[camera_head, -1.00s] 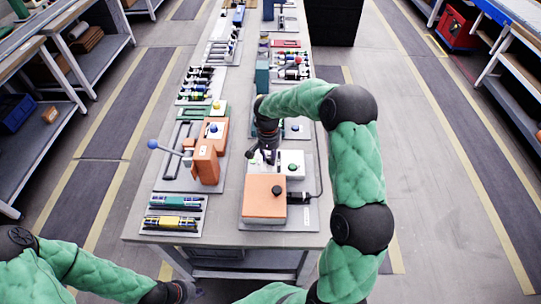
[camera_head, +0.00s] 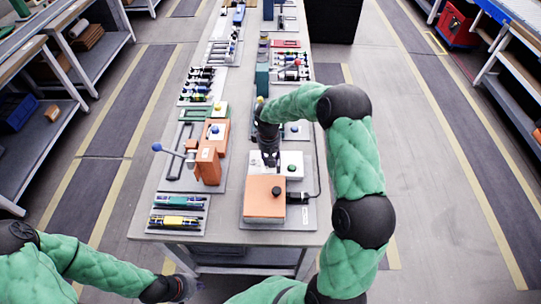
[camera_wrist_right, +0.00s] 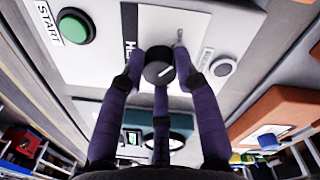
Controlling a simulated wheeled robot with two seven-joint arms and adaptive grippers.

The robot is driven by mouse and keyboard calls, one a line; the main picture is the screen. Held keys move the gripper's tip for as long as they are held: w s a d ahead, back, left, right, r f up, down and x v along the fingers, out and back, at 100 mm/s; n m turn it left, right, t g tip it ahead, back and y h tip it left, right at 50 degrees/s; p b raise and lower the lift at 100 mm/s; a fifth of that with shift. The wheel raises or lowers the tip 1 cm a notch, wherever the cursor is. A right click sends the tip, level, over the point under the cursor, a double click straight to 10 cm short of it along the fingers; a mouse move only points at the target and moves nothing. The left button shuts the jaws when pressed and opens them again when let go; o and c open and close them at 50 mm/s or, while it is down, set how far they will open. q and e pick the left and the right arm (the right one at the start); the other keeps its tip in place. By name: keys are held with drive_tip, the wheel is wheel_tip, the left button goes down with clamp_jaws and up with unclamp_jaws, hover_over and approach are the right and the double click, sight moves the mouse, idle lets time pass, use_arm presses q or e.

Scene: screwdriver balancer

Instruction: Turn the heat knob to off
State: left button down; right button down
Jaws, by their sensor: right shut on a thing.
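The heat knob (camera_wrist_right: 159,66) is a black round knob with a white pointer line, on a light panel, in the right wrist view. The fingers of my right gripper (camera_wrist_right: 158,78) are closed around it. In the head view my right gripper (camera_head: 270,160) is down at the white box (camera_head: 290,160) behind the orange box (camera_head: 262,205); the knob is hidden there. My left gripper (camera_head: 183,288) is low at the bottom left, away from the table; its finger state is unclear.
A green button (camera_wrist_right: 76,27) marked START sits left of the knob in the wrist view. An orange press with a blue-ended lever (camera_head: 207,160) stands left of the boxes. Tool trays (camera_head: 176,222) line the table.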

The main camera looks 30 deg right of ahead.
drive_tip(key=shift+n+p, duration=0.35)
drive_tip(key=shift+n, duration=0.55)
drive_tip(key=c, duration=0.9)
unclamp_jaws()
wheel_tip(320, 180, up, 12)
drive_tip(key=shift+a, duration=0.25)
drive_tip(key=shift+r, duration=0.1)
